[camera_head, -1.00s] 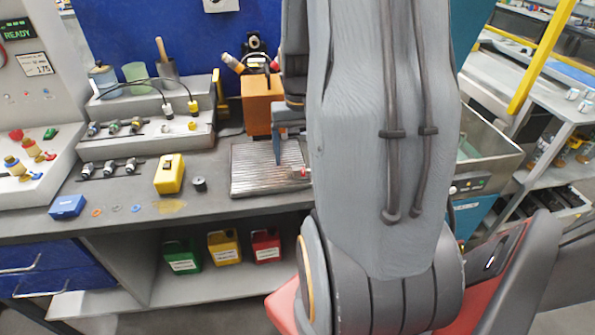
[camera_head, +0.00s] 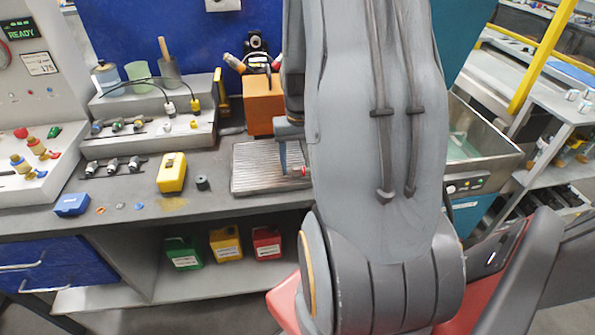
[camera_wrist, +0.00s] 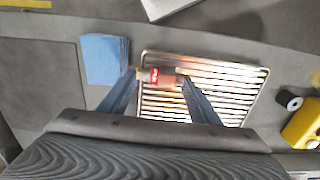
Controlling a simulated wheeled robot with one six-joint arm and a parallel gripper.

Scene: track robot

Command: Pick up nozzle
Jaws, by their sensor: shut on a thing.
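The nozzle (camera_wrist: 158,77) is a small piece with a red band and metal ends. In the wrist view it lies crosswise between the two blue fingertips of my gripper (camera_wrist: 157,75), which are shut on it. A ribbed metal tray (camera_wrist: 160,104) is directly behind it in that view; I cannot tell how far the nozzle is above it. In the head view, a blue finger of my gripper (camera_head: 284,158) and the red part of the nozzle (camera_head: 304,170) show over the tray (camera_head: 245,181). My arm hides the rest of the gripper there.
A blue cloth-like square (camera_wrist: 105,59) lies beside the tray. A black roll (camera_head: 202,183) and a yellow box (camera_head: 171,172) are left of the tray. An orange block (camera_head: 264,106) stands behind it, and a metal sink (camera_head: 483,150) is to the right.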

